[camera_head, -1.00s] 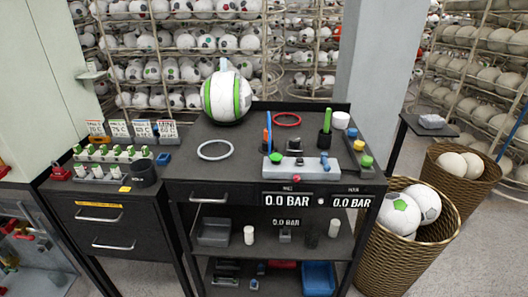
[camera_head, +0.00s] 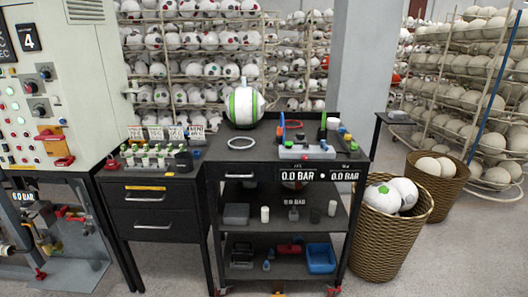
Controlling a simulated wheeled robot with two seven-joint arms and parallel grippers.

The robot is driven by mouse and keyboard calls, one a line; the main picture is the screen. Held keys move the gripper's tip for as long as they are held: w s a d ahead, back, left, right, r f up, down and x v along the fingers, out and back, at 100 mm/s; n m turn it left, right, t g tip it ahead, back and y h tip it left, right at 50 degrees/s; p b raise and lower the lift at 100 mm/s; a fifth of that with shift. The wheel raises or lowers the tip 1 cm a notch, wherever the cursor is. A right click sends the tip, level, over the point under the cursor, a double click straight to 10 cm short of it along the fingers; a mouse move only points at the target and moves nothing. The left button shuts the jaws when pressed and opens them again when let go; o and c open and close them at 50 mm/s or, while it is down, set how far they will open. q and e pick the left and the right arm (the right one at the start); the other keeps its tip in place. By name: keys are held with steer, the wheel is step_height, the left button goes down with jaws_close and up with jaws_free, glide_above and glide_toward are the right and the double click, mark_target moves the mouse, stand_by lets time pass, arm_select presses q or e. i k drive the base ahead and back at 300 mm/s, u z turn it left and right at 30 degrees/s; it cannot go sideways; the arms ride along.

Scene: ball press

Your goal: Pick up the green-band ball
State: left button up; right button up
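The green-band ball (camera_head: 244,107), white with green vertical bands, rests at the back left of the black cart's top (camera_head: 262,151). A small pale upright piece shows at its top; I cannot tell whether it touches the ball. Neither of my grippers is in view, and nothing is seen holding the ball.
A white ring (camera_head: 243,142) lies in front of the ball. A grey gauge block (camera_head: 307,153) and small tools stand on the cart's right half. A wicker basket (camera_head: 385,238) of balls stands right of the cart; a control cabinet (camera_head: 60,90) stands left. Floor shows at the front.

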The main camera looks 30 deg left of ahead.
mark_target(244, 107)
steer(key=u, duration=0.7)
steer(key=i, duration=0.65)
steer(key=u, duration=0.6)
steer(key=i, duration=0.8)
steer(key=z, duration=0.3)
